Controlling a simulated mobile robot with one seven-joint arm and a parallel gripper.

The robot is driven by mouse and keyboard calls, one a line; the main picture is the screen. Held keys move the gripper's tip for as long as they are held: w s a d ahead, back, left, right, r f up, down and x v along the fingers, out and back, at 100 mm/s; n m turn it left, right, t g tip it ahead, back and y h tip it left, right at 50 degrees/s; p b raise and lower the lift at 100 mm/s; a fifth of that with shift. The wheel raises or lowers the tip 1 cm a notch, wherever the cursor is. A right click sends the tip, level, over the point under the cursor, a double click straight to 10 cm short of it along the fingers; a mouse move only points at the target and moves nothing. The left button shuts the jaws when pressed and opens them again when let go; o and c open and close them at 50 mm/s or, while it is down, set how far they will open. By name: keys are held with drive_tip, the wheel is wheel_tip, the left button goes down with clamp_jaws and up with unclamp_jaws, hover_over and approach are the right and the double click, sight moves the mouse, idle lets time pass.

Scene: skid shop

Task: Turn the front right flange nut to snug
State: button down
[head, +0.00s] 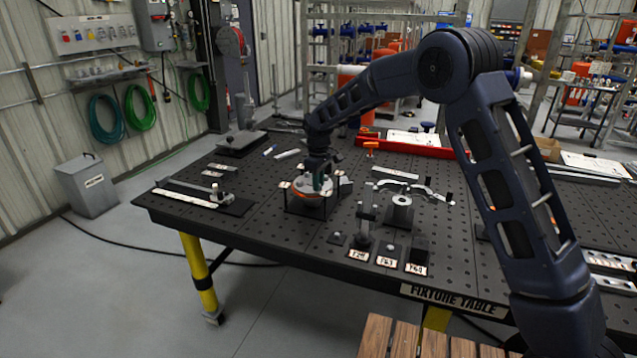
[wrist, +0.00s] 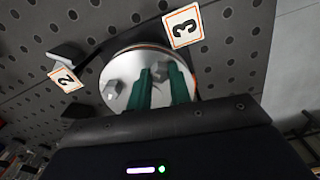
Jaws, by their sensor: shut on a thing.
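The round pale flange (head: 301,188) with an orange edge sits in a dark frame on the fixture table. In the wrist view the flange face (wrist: 126,68) shows a free grey hex nut (wrist: 114,92) at its left. My gripper (head: 321,186) points down at the right part of the flange. In the wrist view my gripper's green fingers (wrist: 160,76) are shut on a second hex nut (wrist: 160,70), which shows only partly between the tips. Its thread and seating are hidden. The fingers and my gripper body cover the near part of the flange.
Number tags 2 (wrist: 66,78) and 3 (wrist: 184,25) stand beside the flange. Right of it on the fixture table (head: 260,165) are clamps and a round dark fixture (head: 399,211), with labelled blocks (head: 387,252) at the front edge. A red tray (head: 415,147) lies behind.

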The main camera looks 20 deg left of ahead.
drive_tip(key=m, duration=0.8)
drive_tip(key=shift+r, duration=0.1)
drive_tip(key=m, duration=0.3)
drive_tip(key=shift+m, duration=2.1)
drive_tip(key=shift+r, duration=0.1)
drive_tip(key=c, duration=1.3)
unclamp_jaws()
